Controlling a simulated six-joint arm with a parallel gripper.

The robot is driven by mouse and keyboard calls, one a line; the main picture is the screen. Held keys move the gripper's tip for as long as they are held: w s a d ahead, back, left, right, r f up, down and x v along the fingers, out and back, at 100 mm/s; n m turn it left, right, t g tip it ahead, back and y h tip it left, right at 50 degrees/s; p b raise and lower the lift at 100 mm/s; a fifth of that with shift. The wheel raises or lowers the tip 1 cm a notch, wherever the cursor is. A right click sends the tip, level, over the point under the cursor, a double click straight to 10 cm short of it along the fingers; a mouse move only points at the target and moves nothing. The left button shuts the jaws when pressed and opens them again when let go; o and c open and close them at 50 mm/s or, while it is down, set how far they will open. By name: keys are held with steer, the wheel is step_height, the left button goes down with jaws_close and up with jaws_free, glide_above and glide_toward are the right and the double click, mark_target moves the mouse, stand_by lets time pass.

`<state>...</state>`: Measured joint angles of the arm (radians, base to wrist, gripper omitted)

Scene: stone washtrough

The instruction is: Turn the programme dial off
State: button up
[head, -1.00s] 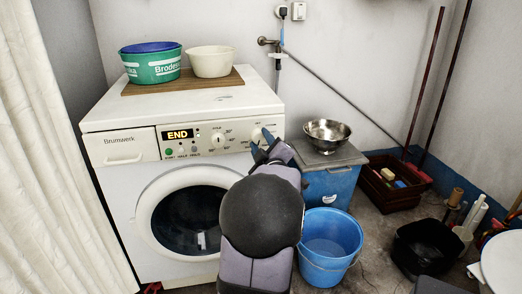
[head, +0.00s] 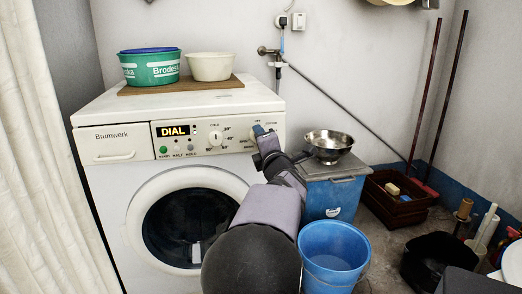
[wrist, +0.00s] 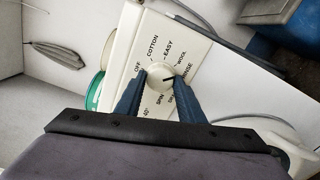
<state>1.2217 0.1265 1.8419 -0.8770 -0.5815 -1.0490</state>
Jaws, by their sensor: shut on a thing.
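The programme dial (wrist: 158,74) is a round white knob on the washing machine's control panel. In the wrist view its black pointer line faces right, roughly towards RINSE. OFF is printed at its upper left, with COTTON, EASY, WOOL and SPIN also around it. My gripper (wrist: 160,88) has its two blue fingers shut on the dial, one on each side. In the head view my gripper (head: 263,134) is at the panel's right end and largely hides the dial.
Another white knob (head: 215,138) and small buttons sit left of the dial. A green tub (head: 150,70) and a cream bowl (head: 211,67) stand on a board on top. A metal bowl (head: 328,145) on a blue bin and a blue bucket (head: 333,256) stand to the right.

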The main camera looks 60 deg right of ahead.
steer(key=shift+n+b, duration=8.6)
steer(key=shift+n, duration=5.3)
steer(key=o, duration=1)
steer(key=shift+o, duration=0.2)
